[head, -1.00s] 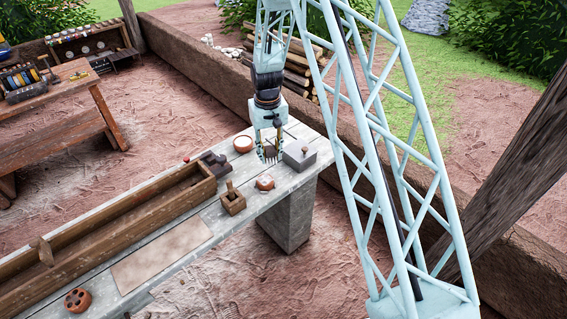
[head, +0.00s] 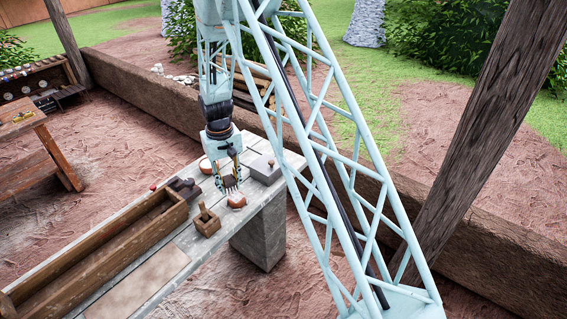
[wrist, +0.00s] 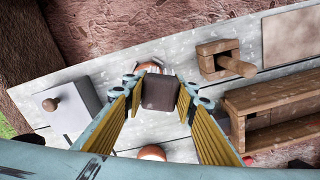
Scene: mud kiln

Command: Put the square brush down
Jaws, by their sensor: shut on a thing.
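The square brush is a dark brown block (wrist: 158,92) between the fingers in the wrist view. My gripper (wrist: 157,100) is shut on it. In the head view my gripper (head: 228,184) hangs over the far end of the grey plank table (head: 185,236), between two round terracotta pieces and beside a grey lidded box. The brush is small there and partly hidden by the fingers. I cannot tell whether its underside touches the table.
The grey box (head: 264,170) has a knob, seen in the wrist view (wrist: 65,112). Terracotta pieces (head: 236,200) (head: 206,165) flank the gripper. A wooden block with a handle (head: 207,221) and a long trough (head: 105,246) lie nearer. Bare planks show between them.

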